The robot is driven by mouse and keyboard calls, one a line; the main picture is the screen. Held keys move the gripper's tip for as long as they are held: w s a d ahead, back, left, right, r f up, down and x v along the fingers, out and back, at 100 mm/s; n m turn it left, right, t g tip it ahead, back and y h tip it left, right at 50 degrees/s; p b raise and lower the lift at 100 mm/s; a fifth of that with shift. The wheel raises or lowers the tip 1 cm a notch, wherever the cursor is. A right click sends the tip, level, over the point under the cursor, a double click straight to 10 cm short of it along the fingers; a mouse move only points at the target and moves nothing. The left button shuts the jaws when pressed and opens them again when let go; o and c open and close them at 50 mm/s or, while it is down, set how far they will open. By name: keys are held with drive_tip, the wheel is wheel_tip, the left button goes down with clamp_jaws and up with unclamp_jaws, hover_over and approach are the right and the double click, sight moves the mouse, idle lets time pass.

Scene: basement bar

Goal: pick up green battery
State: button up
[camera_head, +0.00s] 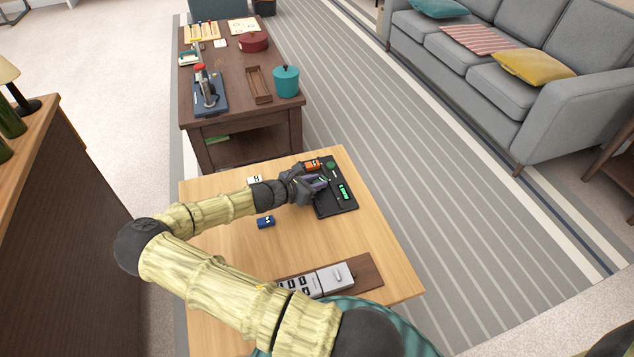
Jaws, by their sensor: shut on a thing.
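My gripper (321,184) is over the left part of a black tray (342,208) on the light wooden table. It is shut on a small green thing at its fingertips, which I take as the green battery (326,180). The fingers hide most of it, and I cannot tell whether it touches the tray. A bright green piece (344,191) with dark marks lies on the tray just right of the fingertips. A round dark green piece (330,166) lies at the tray's far end.
An orange item (312,165) is by the tray's far left corner. A blue item (265,222) and a white item (254,180) lie left on the table. A grey device (330,279) sits on a brown board near the front. A dark wooden table (238,118) stands behind.

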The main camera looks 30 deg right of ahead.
wheel_tip(320, 180, up, 10)
drive_tip(key=p, duration=0.2)
drive_tip(key=shift+p, duration=0.4)
drive_tip(key=shift+s, duration=0.15)
idle(0.3)
